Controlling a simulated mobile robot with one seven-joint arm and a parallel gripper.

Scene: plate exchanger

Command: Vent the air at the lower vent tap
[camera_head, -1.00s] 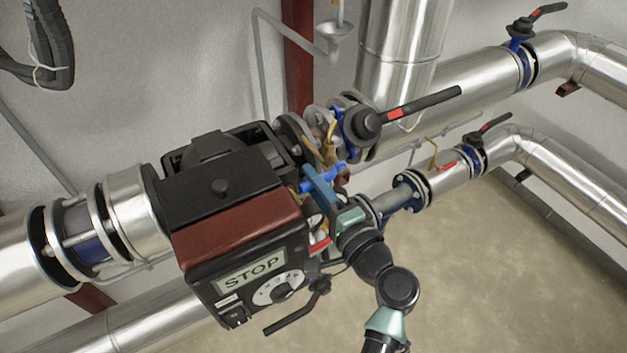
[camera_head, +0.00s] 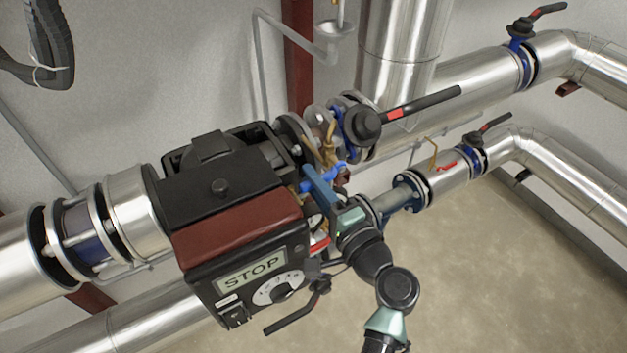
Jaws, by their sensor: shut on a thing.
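My gripper (camera_head: 320,186) reaches in from the lower right, just right of the black and red control box. It is shut on a small tap handle, mostly hidden behind its fingers. A bright blue piece (camera_head: 336,172) shows beside the fingers. Brass-coloured fittings (camera_head: 328,150) are just above them. I cannot tell how far the tap is turned or whether air or water comes out.
The box with the STOP label (camera_head: 252,272) stands close on the left. A large black-handled valve (camera_head: 362,125) is above right. A red handle (camera_head: 320,243) lies just below my gripper. Silver pipes run right; the floor at lower right is clear.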

